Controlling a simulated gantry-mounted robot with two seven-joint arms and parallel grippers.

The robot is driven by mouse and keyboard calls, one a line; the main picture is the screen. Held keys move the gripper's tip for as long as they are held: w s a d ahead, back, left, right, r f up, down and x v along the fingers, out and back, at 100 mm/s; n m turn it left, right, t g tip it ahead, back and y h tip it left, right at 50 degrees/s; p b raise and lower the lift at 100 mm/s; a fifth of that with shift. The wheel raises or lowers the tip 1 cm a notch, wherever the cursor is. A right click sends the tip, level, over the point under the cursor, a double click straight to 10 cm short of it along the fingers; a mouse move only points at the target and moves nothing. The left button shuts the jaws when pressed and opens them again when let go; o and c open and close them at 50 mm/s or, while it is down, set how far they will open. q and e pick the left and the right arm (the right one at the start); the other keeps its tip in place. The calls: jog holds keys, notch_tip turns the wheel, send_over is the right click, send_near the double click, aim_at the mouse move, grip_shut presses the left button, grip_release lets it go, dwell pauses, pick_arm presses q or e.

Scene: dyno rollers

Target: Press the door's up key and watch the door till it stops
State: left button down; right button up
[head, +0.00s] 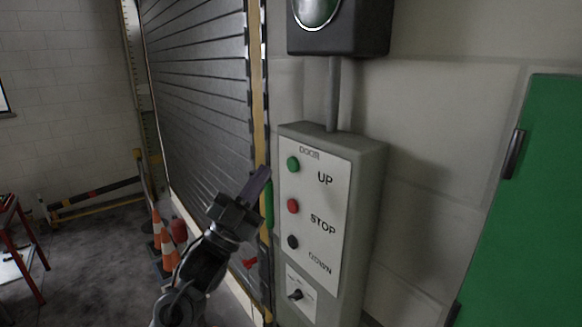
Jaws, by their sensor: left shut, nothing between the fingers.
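The door's control box (318,240) is mounted on the wall in the middle of the head view. Its white face carries a green UP key (293,164), a red STOP key (293,206) and a dark DOWN key (293,242), one above the other. The grey slatted roller door (200,90) is at the left, and its slats fill the visible opening. My left gripper (262,178) is shut and empty. In the picture its fingertips are just left of the UP key, with a small gap to it. My right gripper is not in view.
A rotary switch (295,294) is below the keys. A green cabinet (530,200) stands at the right. Orange-and-white cones (168,245) stand on the floor by the door, and a red-legged stand (28,250) is far left.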

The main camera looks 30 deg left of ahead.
pick_arm(q)
jog(key=shift+s+a, duration=0.25)
jog(key=shift+s, duration=0.5)
jog(key=s+d+f+n+g+y, duration=0.1)
jog(key=s+d+f+n+g, duration=0.15)
jog(key=f, duration=0.95)
jog(key=s+d+f+n+g+y, duration=0.1)
jog(key=d+f+g+y, duration=0.15)
jog(key=f, duration=0.85)
jog(key=s+d+f+n+g, duration=0.15)
jog(key=d+f+g, duration=0.25)
jog(key=f, duration=0.8)
jog(key=s+d+f+n+g+y, duration=0.1)
jog(key=s+d+f+g, duration=0.1)
jog(key=s+f+g, duration=0.7)
jog(key=s+d+f+n+g+y, duration=0.1)
jog(key=s+d+f+n+g, duration=0.2)
jog(key=s+f, duration=0.6)
jog(key=s+r+m+g+p, duration=0.1)
jog(key=s+r+g+p, duration=0.1)
jog(key=r+p, duration=1.1)
jog(key=shift+s+a+r, duration=0.2)
jog(key=shift+s+r, duration=0.4)
jog(key=shift+r, duration=0.25)
